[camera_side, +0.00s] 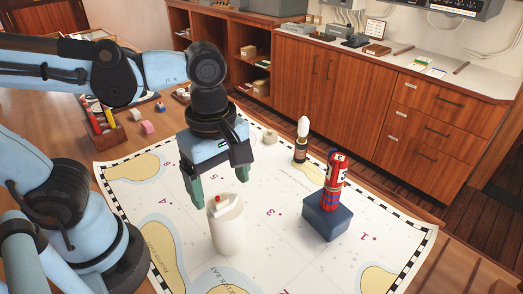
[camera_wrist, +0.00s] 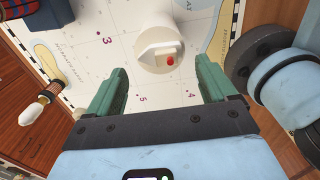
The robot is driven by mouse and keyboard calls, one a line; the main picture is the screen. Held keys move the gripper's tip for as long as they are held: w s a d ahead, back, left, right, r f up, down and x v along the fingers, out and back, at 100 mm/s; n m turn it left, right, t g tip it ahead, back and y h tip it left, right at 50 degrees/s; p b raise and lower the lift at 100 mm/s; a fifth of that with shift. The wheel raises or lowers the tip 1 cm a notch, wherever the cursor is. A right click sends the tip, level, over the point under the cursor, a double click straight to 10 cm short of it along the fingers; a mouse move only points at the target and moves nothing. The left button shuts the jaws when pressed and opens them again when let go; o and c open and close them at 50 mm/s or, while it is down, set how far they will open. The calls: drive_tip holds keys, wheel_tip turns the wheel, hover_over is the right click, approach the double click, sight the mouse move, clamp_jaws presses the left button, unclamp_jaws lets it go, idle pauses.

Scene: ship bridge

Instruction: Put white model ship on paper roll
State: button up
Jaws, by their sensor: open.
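The white paper roll (camera_side: 227,235) stands upright on the chart. The small white model ship (camera_side: 222,208), with a red funnel, rests on its top end. In the wrist view the ship (camera_wrist: 157,50) lies within the round outline of the roll (camera_wrist: 142,64). Whether it sits partly in a hollow I cannot tell. My gripper (camera_side: 217,188) has its green fingers spread wide and empty, just above and behind the roll in the side view. In the wrist view my gripper (camera_wrist: 168,74) has its fingertips apart, with the ship beyond them and not touched.
A blue box (camera_side: 325,217) bearing a red figure (camera_side: 336,182) stands right of the roll. A white-topped lamp-like object (camera_side: 301,140) stands behind. A wooden holder (camera_side: 104,134) with coloured sticks is at left. The chart (camera_side: 280,258) around the roll is mostly clear.

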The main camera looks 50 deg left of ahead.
wheel_tip(320, 180, up, 10)
drive_tip(key=w+a+f+m+t, duration=0.7)
drive_tip(key=a+f+m, duration=0.2)
drive_tip(key=m, duration=0.9)
drive_tip(key=shift+w+a+f, duration=0.2)
drive_tip(key=shift+w+f, duration=0.05)
drive_tip(key=shift+f, duration=0.25)
